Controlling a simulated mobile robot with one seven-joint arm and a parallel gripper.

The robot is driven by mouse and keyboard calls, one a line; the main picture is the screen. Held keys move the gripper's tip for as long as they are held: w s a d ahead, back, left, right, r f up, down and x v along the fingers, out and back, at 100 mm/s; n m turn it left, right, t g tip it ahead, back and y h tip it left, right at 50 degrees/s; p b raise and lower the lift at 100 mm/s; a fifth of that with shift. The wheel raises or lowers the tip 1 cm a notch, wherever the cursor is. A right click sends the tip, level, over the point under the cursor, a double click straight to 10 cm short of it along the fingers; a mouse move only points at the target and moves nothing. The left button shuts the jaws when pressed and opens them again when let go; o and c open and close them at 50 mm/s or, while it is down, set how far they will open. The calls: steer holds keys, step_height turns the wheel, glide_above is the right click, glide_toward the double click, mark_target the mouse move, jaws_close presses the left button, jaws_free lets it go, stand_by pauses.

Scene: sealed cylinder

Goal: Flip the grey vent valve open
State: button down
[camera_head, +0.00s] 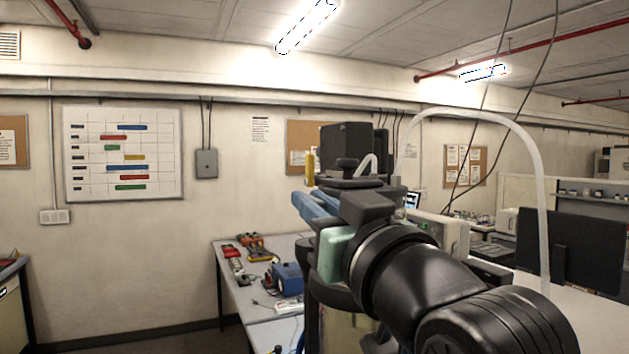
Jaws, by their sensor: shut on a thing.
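My black arm reaches in from the lower right, and my gripper (362,208) is at its far end, over the top of the cylinder rig. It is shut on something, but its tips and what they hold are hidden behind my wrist. A blue two-pronged piece (315,204) sticks out to the left beside the gripper; I cannot tell what it belongs to. A pale green block (332,256) shows just below. The cylinder (343,332) has a clear wall, mostly covered by my arm. I cannot make out the grey vent valve.
A black box (346,147) and a yellow bottle-like thing (310,167) stand behind the gripper. A pale hose (532,150) arches from there down to the right. A bench (229,255) with tools and a blue box (288,279) stands at the left. A dark panel (572,243) is at the right.

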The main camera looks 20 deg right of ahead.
steer(key=shift+r+g+p, duration=0.1)
steer(key=shift+g+p, duration=0.2)
steer(key=shift+g, duration=0.1)
steer(key=c, duration=1.2)
jaws_free()
steer(key=shift+o, duration=0.2)
steer(key=s+f+b, duration=0.1)
steer(key=s+b, duration=0.5)
steer(key=s, duration=0.7)
steer(key=shift+d+f, duration=0.2)
steer(key=shift+f, duration=0.15)
steer(key=shift+w, duration=0.1)
